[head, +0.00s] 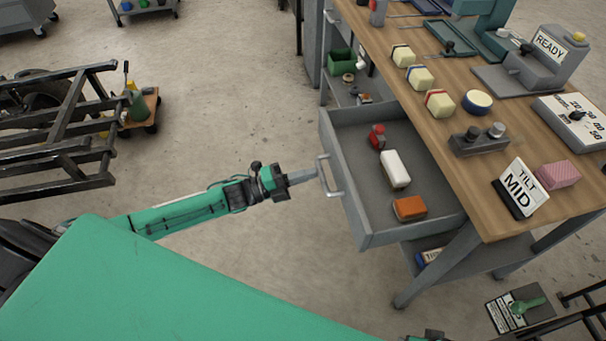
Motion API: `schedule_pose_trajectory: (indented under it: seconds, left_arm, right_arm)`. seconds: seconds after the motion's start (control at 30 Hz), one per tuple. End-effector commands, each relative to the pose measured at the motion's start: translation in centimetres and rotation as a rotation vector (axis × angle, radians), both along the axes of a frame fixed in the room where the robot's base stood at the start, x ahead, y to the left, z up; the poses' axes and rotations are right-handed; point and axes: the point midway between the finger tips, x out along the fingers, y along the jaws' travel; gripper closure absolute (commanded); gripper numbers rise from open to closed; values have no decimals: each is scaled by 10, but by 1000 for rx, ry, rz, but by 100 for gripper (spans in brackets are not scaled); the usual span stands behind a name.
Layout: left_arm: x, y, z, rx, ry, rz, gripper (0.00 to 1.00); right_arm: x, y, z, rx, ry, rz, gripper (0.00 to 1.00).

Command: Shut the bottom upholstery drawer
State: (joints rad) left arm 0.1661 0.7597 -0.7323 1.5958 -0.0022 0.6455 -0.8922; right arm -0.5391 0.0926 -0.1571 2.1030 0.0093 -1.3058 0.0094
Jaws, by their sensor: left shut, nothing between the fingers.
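A grey drawer (355,215) is pulled out from under the wooden workbench, toward the left. It holds a red item (377,137), a white block (395,169) and an orange-brown block (409,208). A pale bar handle (328,178) is on its front. My left gripper (314,174) is shut, with its fingertips at the handle; I cannot tell whether they touch it. The fingers hold nothing. Only a small dark and green part at the bottom edge may belong to my right arm; its gripper does not show.
The workbench (470,180) carries several cream blocks, a TILT MID sign (520,188) and a READY device (541,57). A lower shelf (480,262) runs beneath. A black metal frame (60,150) and a small cart (140,108) stand at left. The floor between is clear.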

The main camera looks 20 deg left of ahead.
Motion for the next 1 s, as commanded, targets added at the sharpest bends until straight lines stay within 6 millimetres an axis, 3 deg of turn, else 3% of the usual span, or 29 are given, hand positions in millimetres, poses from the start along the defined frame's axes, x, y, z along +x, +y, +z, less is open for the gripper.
schedule_pose_trajectory:
  seconds: [0.17, 0.37, 1.0]
  left_arm:
    - [1, -2, 0, -1, -1, 0, 100]
    - [12, -19, -1, -3, -1, 0, 100]
    - [103, -153, -2, -3, -3, -1, 100]
  right_arm:
    - [3, 0, 2, 0, -6, 1, 29]
    - [5, 0, 6, 1, -12, 1, 29]
    - [-11, -4, 87, 16, -104, -3, 29]
